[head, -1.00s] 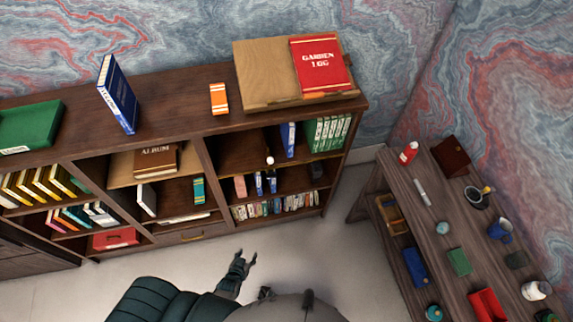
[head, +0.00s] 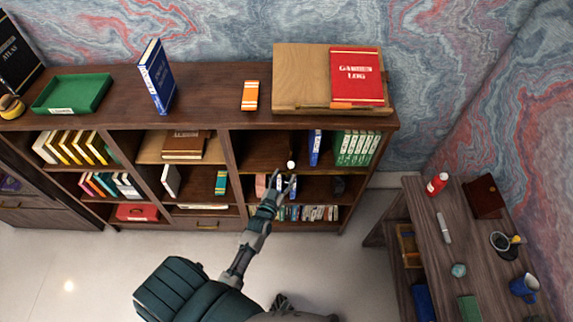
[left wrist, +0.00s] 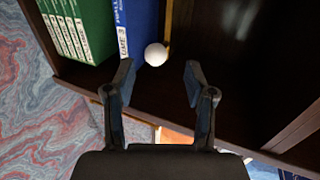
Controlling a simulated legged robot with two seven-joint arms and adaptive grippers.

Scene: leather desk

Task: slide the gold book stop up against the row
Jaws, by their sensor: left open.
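The gold book stop (left wrist: 168,24) shows as a thin gold upright edge in the left wrist view, beside the blue volume (left wrist: 138,28). A white ball-shaped knob (left wrist: 155,54) sits at its front; the knob also shows in the head view (head: 291,165). The row has the blue volume (head: 315,148) and several green books (head: 357,148) at the right of the upper cubby. My left gripper (head: 283,178) is open and empty just in front of the knob; its fingertips (left wrist: 158,75) point at it from either side. A dark part at the bottom of the head view may be my right gripper (head: 281,301).
The cubby is bare left of the stop (left wrist: 215,60). The shelf below holds small books (head: 310,213). On the bookcase top are a wooden board (head: 300,75), a red garden log (head: 356,77) and an orange box (head: 250,96). A side table (head: 440,275) stands at right.

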